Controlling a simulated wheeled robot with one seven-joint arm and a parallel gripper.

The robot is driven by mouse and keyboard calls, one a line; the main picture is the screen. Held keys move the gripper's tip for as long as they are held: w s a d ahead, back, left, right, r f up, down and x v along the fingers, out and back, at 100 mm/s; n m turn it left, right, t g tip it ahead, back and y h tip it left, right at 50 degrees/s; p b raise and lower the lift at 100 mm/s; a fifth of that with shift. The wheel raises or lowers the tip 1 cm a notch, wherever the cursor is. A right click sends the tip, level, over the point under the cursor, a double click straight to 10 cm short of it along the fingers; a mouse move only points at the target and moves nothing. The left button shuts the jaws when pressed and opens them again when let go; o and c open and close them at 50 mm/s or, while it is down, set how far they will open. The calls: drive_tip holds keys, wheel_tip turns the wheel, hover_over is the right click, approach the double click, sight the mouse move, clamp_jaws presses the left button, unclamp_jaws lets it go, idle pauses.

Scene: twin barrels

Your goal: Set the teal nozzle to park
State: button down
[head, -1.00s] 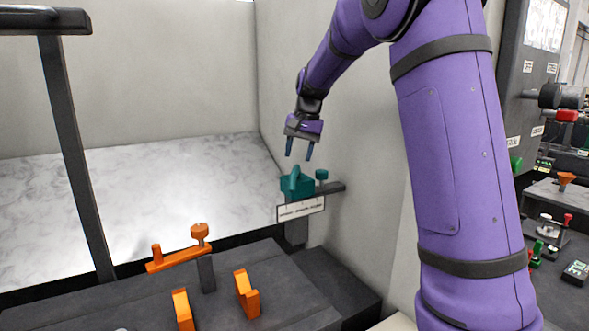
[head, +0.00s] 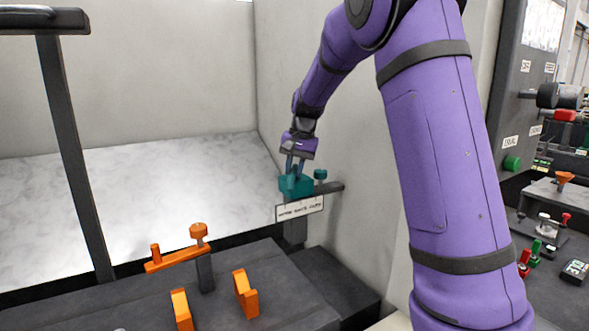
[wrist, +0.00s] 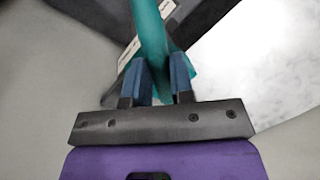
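The teal nozzle (head: 296,186) sits on a dark bracket against the wall, with a white label plate (head: 300,209) below it. The label's print is too small to read surely. A small teal knob (head: 320,174) stands to its right. My gripper (head: 295,170) points down at the nozzle, its blue fingers at the nozzle's top. In the wrist view the fingers (wrist: 158,78) are apart, one on each side of the teal nozzle's upright part (wrist: 148,35). I cannot tell whether they touch it.
An orange lever (head: 177,259) with a knob and two orange clips (head: 246,293) are on the dark bench at front left. A marbled surface (head: 150,190) lies behind. A dark upright post (head: 75,150) stands at left. The pale wall is close to the right of the nozzle.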

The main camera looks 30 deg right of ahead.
drive_tip(key=shift+d+n, duration=0.15)
drive_tip(key=shift+n, duration=0.15)
drive_tip(key=d+n+g, duration=0.2)
drive_tip(key=d+n, duration=0.5)
drive_tip(key=n, duration=0.7)
drive_tip(key=shift+w+n+g, duration=0.3)
drive_tip(key=shift+n+g, duration=0.1)
drive_tip(key=shift+d, duration=0.1)
idle(0.4)
drive_tip(key=c, duration=1)
unclamp_jaws()
